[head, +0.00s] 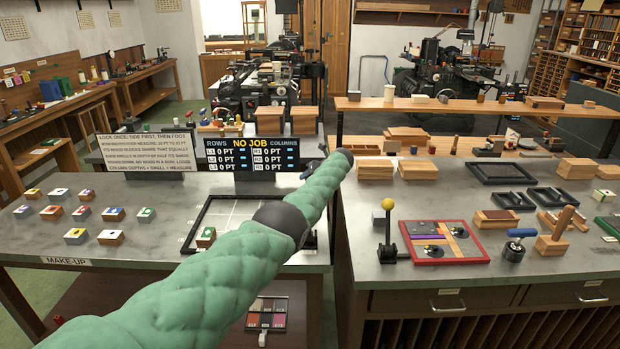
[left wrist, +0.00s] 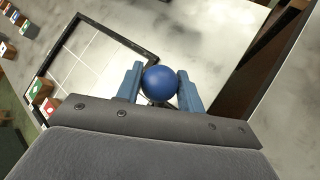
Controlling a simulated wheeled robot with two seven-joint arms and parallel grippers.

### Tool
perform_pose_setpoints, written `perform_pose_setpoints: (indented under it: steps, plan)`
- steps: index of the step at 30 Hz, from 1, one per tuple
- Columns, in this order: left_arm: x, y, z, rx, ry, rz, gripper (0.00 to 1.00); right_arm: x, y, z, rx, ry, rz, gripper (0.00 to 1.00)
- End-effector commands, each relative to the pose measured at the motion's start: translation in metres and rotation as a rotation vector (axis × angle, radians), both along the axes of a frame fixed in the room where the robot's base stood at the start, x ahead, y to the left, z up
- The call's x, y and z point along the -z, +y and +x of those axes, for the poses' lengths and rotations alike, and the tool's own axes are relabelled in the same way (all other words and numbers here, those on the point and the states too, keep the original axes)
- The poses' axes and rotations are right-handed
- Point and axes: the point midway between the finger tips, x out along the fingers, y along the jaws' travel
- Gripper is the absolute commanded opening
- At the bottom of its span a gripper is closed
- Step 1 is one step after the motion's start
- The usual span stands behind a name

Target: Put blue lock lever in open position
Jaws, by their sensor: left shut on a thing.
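The blue lock lever's round blue ball knob (left wrist: 160,83) shows in the left wrist view. My left gripper (left wrist: 159,74) has its two blue fingers on either side of the ball, shut on it. The lever's shaft below the ball is mostly hidden. In the head view my green sleeved left arm reaches from the lower left over the make-up table, and the lever cannot be made out clearly there. My right gripper is not in view.
A black frame with a pale grid (head: 226,207) lies on the left table (head: 150,188), beside several colour-topped blocks. A yellow-knobbed lever (head: 388,205), a red-rimmed tray (head: 443,259) and a blue-handled tool (head: 521,233) stand on the right table. A sign board (head: 146,153) and display (head: 252,154) stand behind.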

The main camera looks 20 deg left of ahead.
Motion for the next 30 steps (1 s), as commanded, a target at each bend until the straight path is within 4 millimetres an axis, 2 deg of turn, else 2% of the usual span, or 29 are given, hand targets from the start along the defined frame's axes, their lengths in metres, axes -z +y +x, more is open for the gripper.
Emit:
perform_pose_setpoints:
  steps: [2,3,5,19,26,27,30]
  plan:
    - [-0.004,0.001,0.002,0.002,-0.007,0.001,0.00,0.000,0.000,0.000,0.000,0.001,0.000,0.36]
    - [-0.004,0.001,0.002,0.002,-0.007,0.001,0.46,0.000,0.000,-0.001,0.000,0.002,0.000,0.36]
    - [-0.004,0.001,0.002,0.003,-0.006,0.002,0.57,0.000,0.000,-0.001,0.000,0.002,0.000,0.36]
    - [-0.006,-0.004,-0.001,0.001,-0.003,0.002,0.59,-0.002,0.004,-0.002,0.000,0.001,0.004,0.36]
    - [-0.020,-0.019,-0.009,0.001,-0.004,0.000,0.59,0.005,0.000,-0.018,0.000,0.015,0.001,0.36]
    - [-0.021,-0.024,-0.009,0.002,-0.005,0.001,0.59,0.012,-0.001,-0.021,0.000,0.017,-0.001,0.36]
    - [-0.029,-0.032,-0.014,0.001,-0.005,0.002,0.59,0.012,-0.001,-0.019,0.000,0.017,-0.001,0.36]
